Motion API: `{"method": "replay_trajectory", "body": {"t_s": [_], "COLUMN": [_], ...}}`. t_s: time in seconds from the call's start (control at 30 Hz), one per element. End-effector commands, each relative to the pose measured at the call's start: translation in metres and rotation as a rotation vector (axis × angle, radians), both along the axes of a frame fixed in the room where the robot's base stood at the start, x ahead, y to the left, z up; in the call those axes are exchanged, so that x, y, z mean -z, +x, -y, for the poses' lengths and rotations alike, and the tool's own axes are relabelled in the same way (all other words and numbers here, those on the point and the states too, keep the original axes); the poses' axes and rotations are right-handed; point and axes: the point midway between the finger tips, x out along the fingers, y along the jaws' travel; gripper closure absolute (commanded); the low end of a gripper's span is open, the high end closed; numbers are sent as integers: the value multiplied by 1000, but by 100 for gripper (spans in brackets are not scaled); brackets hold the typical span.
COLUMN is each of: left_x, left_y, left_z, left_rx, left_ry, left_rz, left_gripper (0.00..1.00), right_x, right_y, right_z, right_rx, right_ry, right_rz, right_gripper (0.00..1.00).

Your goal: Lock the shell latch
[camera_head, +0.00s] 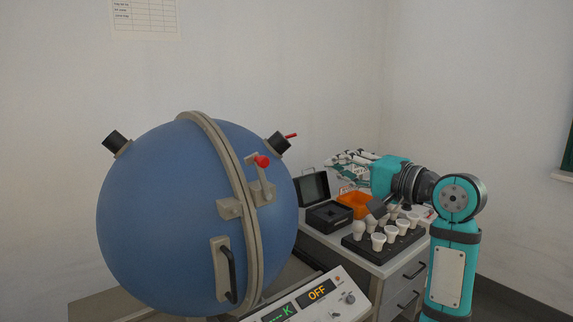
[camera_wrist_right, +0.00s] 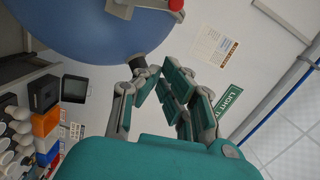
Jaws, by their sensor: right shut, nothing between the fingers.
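The blue sphere shell (camera_head: 165,215) stands at left, its halves meeting at a beige seam flange (camera_head: 232,165). The shell latch (camera_head: 262,188) sits on the seam's right side. Its red-knobbed lever (camera_head: 262,161) points up, above a beige block (camera_head: 230,208) left of the seam. In the right wrist view the shell (camera_wrist_right: 90,25) fills the top, with the red knob (camera_wrist_right: 176,5) at the top edge. My right gripper (camera_head: 345,160) is right of the shell, apart from the latch, shut and empty. Its fingers (camera_wrist_right: 157,72) also show in the wrist view. My left gripper is out of view.
A cabinet at right bears a rack (camera_head: 360,245) of several white bulbs, an open black case (camera_head: 328,215) and an orange bin (camera_head: 352,203). A control panel (camera_head: 325,300) reading OFF stands in front. Black-capped stubs, including one (camera_head: 278,145) near the latch, stick out of the shell.

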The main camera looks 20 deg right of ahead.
Motion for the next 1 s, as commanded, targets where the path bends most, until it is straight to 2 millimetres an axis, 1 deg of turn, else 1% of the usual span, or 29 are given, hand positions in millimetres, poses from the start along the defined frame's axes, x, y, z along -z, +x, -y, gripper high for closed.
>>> {"method": "replay_trajectory", "body": {"t_s": [0.27,0.37,0.47,0.57,0.8,0.87,0.9,1.0], "left_x": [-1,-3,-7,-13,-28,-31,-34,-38], "left_y": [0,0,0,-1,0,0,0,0], "left_z": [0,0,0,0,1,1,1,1], "left_rx": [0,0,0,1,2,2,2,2], "left_ry": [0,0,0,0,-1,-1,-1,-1], "left_rz": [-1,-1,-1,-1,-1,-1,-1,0], "left_gripper": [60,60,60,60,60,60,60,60], "right_x": [0,0,-1,-2,-1,-1,0,2], "right_y": [1,6,17,33,81,91,92,87], "right_z": [0,-3,-8,-17,-39,-44,-50,-66], "right_rx": [0,-2,-2,-4,-3,-2,-3,-3], "right_ry": [0,0,1,2,2,0,0,-1], "right_rz": [-1,-2,-2,-4,-5,-5,-3,-1], "right_gripper": [100,100,100,100,100,100,100,100]}}
